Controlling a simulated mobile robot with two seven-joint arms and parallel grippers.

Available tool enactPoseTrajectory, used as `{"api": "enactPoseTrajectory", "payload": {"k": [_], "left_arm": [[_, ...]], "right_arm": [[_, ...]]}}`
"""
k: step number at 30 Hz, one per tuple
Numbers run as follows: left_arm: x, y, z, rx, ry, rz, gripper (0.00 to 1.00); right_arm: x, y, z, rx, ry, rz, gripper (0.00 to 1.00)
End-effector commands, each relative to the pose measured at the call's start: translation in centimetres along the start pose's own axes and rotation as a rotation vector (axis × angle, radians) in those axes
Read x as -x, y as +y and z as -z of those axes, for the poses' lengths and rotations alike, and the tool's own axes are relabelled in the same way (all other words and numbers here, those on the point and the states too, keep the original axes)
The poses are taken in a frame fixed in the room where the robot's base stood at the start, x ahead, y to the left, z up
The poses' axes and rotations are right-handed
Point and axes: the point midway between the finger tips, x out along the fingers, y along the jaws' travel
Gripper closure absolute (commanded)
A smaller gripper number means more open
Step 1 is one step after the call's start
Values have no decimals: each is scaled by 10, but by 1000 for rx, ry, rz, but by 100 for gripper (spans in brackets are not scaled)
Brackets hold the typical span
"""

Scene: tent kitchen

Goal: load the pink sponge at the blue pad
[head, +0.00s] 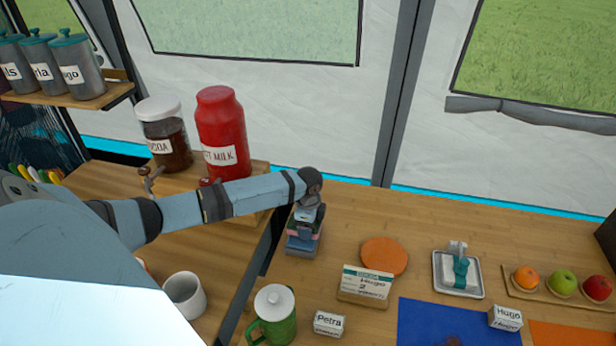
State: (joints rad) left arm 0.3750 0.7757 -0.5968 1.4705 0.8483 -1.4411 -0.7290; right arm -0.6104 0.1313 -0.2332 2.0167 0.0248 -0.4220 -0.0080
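The rest of the sponge is hidden by the gripper. Directly below is the small blue-grey pad (301,249); the sponge is at its top, but I cannot tell whether they touch. My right gripper is not in view.
An orange disc (384,256), a card on a wooden block (365,284), a green jug (274,318) and a Petra label (328,323) stand nearby. A blue mat (415,325) lies front right. A red milk jar (222,125) stands behind my arm. A gap (262,262) separates the counters.

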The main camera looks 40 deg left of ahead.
Motion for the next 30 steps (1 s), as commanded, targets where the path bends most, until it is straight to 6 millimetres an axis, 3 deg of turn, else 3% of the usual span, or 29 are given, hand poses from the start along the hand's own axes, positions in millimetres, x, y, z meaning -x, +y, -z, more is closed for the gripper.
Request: {"api": "enactPoseTrajectory", "payload": {"k": [30], "left_arm": [[-12, 0, 0, 0, 0, -1, 51]], "right_arm": [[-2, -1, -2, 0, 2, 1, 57]]}}
